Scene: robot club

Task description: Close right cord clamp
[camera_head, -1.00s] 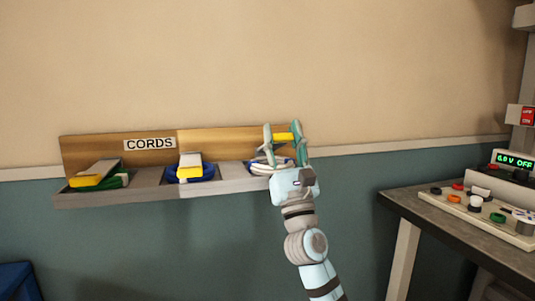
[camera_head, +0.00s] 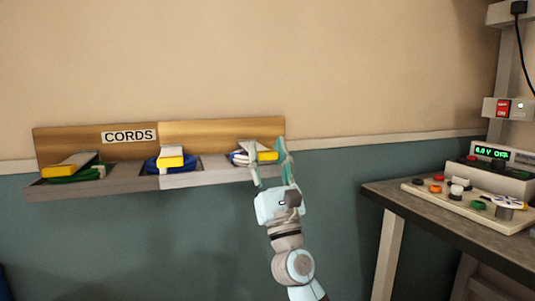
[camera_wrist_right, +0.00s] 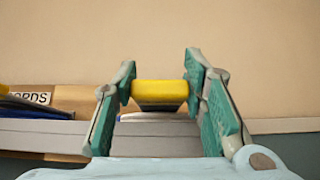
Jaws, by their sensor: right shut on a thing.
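The right cord clamp has a yellow lever end (camera_head: 266,155), low over a white-and-blue coil of cord (camera_head: 239,157) at the right end of the rack. My right gripper (camera_head: 267,149) reaches up from below, with one finger on each side of the yellow end. In the right wrist view the yellow lever end (camera_wrist_right: 160,92) spans between the green finger pads, and the gripper is shut on it. The fingers partly hide the coil. I cannot tell whether the lever is fully down. My left gripper is not in view.
The wooden rack labelled CORDS (camera_head: 128,136) also holds a left clamp (camera_head: 70,165) over green cord and a middle clamp (camera_head: 170,157) over blue cord. A workbench (camera_head: 450,223) with a power supply (camera_head: 495,170) stands at the right. The wall above is clear.

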